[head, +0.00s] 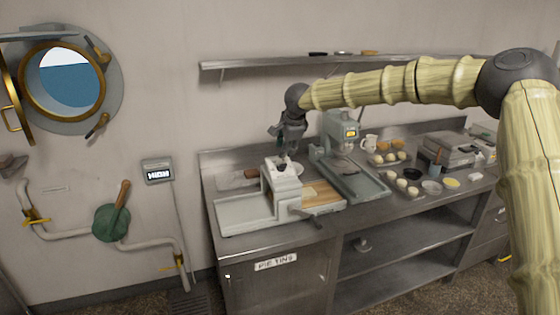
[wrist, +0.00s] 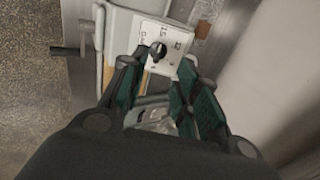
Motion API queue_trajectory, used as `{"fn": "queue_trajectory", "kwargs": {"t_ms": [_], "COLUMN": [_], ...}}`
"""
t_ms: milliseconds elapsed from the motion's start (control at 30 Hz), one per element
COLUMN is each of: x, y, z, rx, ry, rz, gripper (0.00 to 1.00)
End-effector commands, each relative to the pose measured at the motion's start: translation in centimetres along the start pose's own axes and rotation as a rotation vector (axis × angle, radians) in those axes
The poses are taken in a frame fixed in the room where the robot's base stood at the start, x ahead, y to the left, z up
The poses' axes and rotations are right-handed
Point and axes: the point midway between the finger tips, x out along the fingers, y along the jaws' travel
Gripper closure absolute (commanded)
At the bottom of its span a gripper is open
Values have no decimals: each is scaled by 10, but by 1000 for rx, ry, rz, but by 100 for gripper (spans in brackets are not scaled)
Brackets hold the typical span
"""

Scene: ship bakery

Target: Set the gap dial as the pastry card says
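The dough sheeter (head: 281,190) stands on the steel counter, with a pale tray on its left and a wooden board on its right. Its gap dial, a small black knob (wrist: 158,51) on a white plate (wrist: 163,32) with printed numbers, shows in the wrist view. I can make out what look like 15 and 12; the exact setting is too small to tell. My gripper (wrist: 157,72) is open, its green-padded fingers on either side of the knob's line and apart from it. In the head view my gripper (head: 288,140) is above the sheeter. I cannot identify the pastry card.
A green-grey machine (head: 341,130) stands close right of the sheeter. A wall shelf (head: 260,62) runs above.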

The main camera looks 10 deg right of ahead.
Motion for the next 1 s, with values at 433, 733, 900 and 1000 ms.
{"fn": "queue_trajectory", "kwargs": {"t_ms": [433, 733, 900, 1000], "x": [66, 97, 103, 104], "y": [0, 1, 1, 1], "z": [0, 0, 0, 0], "rx": [-2, -2, -3, -3], "ry": [3, 3, 3, 2], "rz": [3, 1, 1, 1], "gripper": [69, 69, 69, 69]}}
